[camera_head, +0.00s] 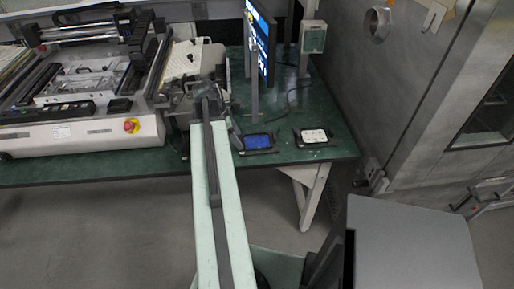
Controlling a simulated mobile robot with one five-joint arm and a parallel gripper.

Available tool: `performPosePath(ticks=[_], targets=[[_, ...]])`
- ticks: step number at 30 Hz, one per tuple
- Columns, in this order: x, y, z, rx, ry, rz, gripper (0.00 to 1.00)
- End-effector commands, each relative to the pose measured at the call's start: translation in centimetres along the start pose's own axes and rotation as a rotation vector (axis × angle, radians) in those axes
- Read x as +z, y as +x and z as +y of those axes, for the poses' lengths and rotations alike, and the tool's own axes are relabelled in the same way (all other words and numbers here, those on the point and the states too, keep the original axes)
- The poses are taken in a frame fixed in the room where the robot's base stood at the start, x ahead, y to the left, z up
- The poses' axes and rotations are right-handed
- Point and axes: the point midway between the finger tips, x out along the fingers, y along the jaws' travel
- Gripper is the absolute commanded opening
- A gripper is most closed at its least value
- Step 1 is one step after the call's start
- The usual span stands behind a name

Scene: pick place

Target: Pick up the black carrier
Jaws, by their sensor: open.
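A small black carrier with a blue face (257,142) lies flat on the green table, just right of my arm's end. A second black carrier with a white, dotted insert (314,136) lies to its right, near the table's front right corner. The picture does not settle which one is named.
A large white machine (85,95) with a red and yellow emergency button (131,125) fills the table's left side. A monitor (260,42) stands behind the carriers, with a small grey-green box (313,38) on a post. A metal cabinet (420,90) stands at right.

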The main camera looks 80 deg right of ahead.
Motion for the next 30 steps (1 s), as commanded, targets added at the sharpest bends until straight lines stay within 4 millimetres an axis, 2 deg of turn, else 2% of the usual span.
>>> performPosePath(ticks=[1,8,12,15,23,26,30], targets=[[-0.2,1.2,0.0,0.0,0.0,0.0,0.62],[0.0,0.9,0.0,0.0,-0.001,0.0,0.62],[0.0,0.8,0.0,0.0,-0.001,0.0,0.23],[0.0,0.8,0.0,0.0,-0.001,0.0,0.0],[0.1,0.7,0.0,0.0,-0.001,0.0,0.0],[0.4,-0.1,0.0,0.0,-0.001,0.0,0.0],[1.2,-2.1,0.0,0.0,-0.001,0.0,0.0]])
